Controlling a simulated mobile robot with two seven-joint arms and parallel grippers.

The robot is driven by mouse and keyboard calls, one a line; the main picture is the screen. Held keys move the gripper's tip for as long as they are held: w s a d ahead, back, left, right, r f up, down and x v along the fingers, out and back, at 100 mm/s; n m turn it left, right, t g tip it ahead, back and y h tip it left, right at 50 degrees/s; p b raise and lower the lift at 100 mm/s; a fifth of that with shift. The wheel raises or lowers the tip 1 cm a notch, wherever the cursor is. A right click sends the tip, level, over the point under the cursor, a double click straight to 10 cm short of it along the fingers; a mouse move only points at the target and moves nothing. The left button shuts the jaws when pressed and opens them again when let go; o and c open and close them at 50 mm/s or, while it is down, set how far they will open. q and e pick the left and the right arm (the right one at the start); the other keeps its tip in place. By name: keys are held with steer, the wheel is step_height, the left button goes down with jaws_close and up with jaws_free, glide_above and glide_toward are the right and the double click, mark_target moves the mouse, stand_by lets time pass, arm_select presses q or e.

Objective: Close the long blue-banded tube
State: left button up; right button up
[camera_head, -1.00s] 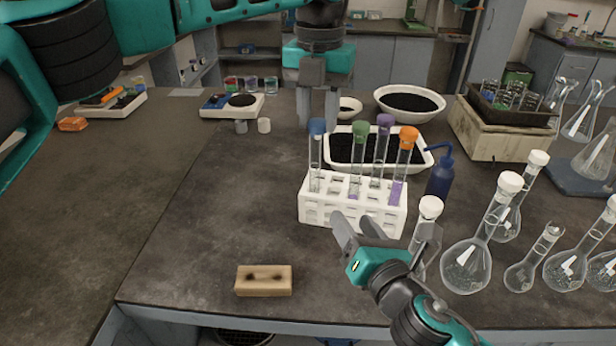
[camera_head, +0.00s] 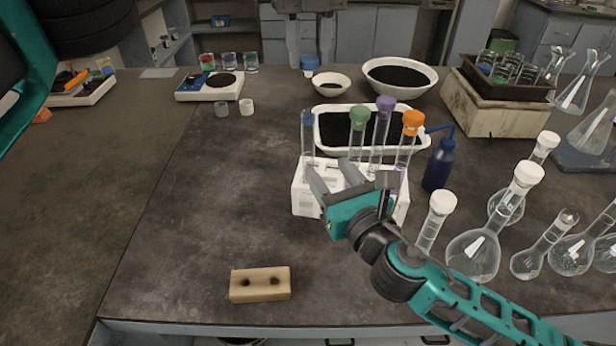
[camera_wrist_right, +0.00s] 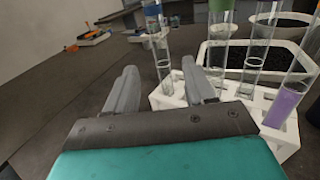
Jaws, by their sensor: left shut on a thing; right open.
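The blue-banded tube (camera_head: 308,142) stands upright at the left end of the white rack (camera_head: 303,200), its blue band at the top. In the right wrist view the tube (camera_wrist_right: 161,50) shows between my finger lines; its depth against them is unclear. My left gripper (camera_head: 309,62) is shut on a blue cap (camera_head: 309,66), held up beyond the rack and apart from the tube. My right gripper (camera_head: 331,172) is open at the front of the rack, hiding part of it. Its fingers also show in the right wrist view (camera_wrist_right: 160,68), with nothing clamped.
Green (camera_head: 360,118), purple (camera_head: 385,104) and orange (camera_head: 412,122) topped tubes stand in the rack. A black-filled tray (camera_head: 424,140) lies behind it. A blue wash bottle (camera_head: 438,165) and several flasks (camera_head: 474,255) stand right.

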mark_target(304, 138)
steer(key=x, duration=1.1)
steer(key=shift+w+a, duration=0.2)
steer(key=shift+w, duration=0.1)
jaws_close()
